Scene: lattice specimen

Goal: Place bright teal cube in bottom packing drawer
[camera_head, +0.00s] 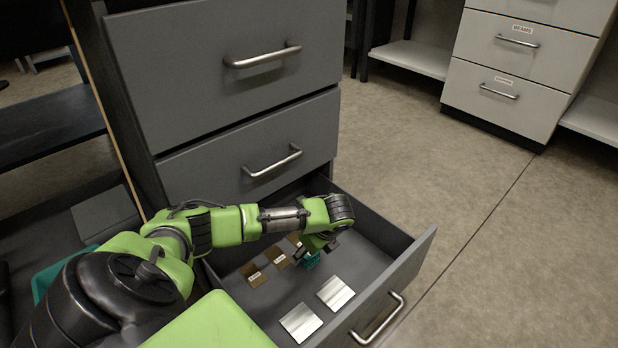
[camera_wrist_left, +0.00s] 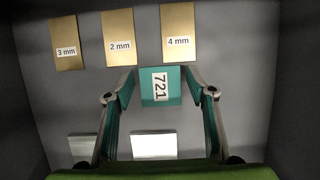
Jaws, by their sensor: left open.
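The teal cube (camera_head: 312,261) is inside the open bottom drawer (camera_head: 408,272), toward its middle, below my left gripper (camera_head: 318,246). In the left wrist view the cube (camera_wrist_left: 175,91) shows a white label reading 721. It lies between the spread fingertips of my left gripper (camera_wrist_left: 160,82), which is open. The fingers stand on either side of the cube; whether they touch it, and whether it rests fully on the drawer floor, I cannot tell. My right gripper is in neither view.
Brass plates (camera_wrist_left: 119,38) marked 3 mm, 2 mm and 4 mm lie in the drawer beyond the cube. Two silver plates (camera_head: 335,293) lie nearer its front. Closed grey drawers (camera_head: 240,150) rise above. A pale cabinet (camera_head: 510,90) stands across the open floor.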

